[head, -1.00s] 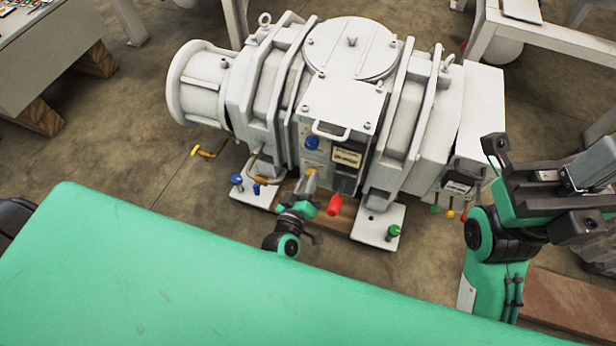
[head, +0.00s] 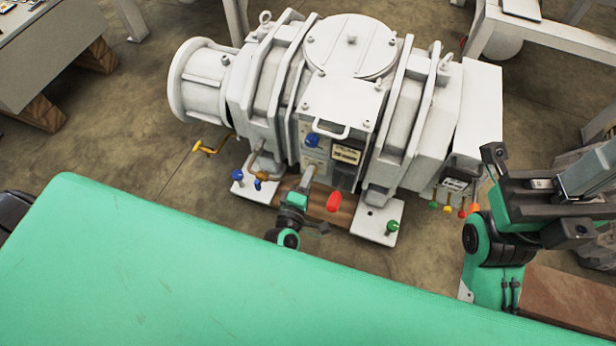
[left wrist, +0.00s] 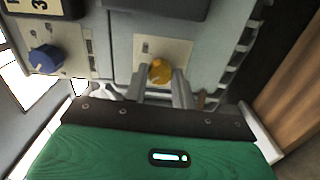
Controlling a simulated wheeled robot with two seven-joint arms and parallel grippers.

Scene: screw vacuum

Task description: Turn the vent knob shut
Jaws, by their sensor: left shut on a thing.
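The yellow knob (left wrist: 160,71) sits on a pale plate on the front of the grey vacuum pump (head: 352,45). My left gripper (left wrist: 162,84) is shut on this knob, with its two grey fingers one on each side of it. In the head view my left gripper (head: 309,172) reaches up to the pump's front from below, and its fingers hide the knob there. My right arm shows at the right edge, away from the pump's front; I cannot make out its fingers.
A blue knob (head: 312,140) is on the panel above, and it also shows in the left wrist view (left wrist: 45,59). A red part (head: 334,202) is just right of my left gripper. Blue and green knobs stand on the base feet. A green surface (head: 150,270) fills the foreground.

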